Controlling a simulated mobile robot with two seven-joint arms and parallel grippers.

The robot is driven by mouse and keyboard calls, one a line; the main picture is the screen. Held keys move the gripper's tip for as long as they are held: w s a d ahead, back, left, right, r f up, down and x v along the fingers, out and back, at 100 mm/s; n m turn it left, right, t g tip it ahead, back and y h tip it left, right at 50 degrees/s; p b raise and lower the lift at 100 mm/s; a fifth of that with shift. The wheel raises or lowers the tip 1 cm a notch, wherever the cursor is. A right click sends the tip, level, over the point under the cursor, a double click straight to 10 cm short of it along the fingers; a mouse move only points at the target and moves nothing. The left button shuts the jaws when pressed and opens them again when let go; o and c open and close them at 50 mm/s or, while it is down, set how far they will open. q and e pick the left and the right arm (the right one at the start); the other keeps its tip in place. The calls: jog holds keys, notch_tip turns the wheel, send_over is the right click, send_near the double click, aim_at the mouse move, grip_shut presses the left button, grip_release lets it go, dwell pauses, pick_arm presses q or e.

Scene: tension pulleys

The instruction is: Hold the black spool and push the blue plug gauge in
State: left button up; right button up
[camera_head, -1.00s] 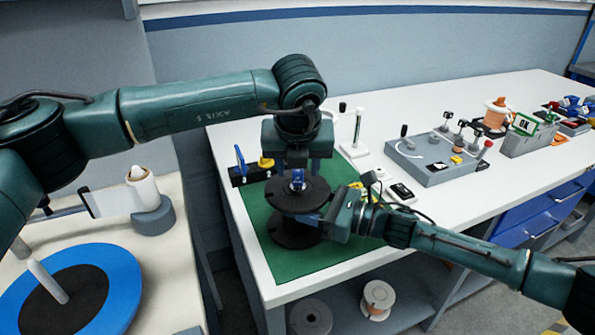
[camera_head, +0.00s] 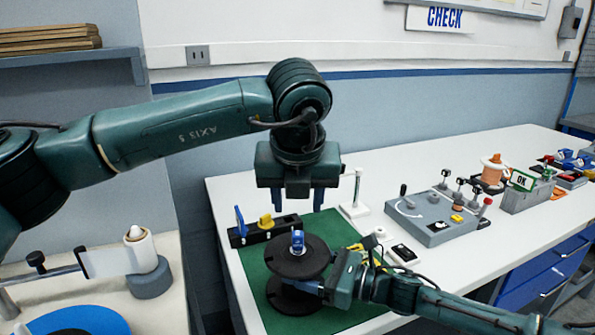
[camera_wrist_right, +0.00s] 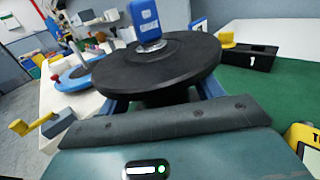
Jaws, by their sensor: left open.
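The black spool (camera_head: 283,265) stands upright on the green mat (camera_head: 255,285). The blue plug gauge (camera_head: 297,242) stands at the centre of its upper flange; it also shows in the right wrist view (camera_wrist_right: 145,20), with a little pale metal under the handle. How deep it sits is hidden. My left gripper (camera_head: 298,203) is open and empty, fingers down, above the plug gauge and apart from it. My right gripper (camera_head: 312,287) reaches in from the right between the flanges. In the right wrist view its blue fingers (camera_wrist_right: 164,97) lie on both sides of the spool's dark hub.
A black block with a yellow knob (camera_head: 266,222) stands behind the spool. A white stand (camera_head: 355,208) and a grey control box (camera_head: 433,215) are further right. A yellow device (camera_wrist_right: 303,142) lies close to my right gripper. White tabletop is free at the front right.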

jog(key=o, duration=0.3)
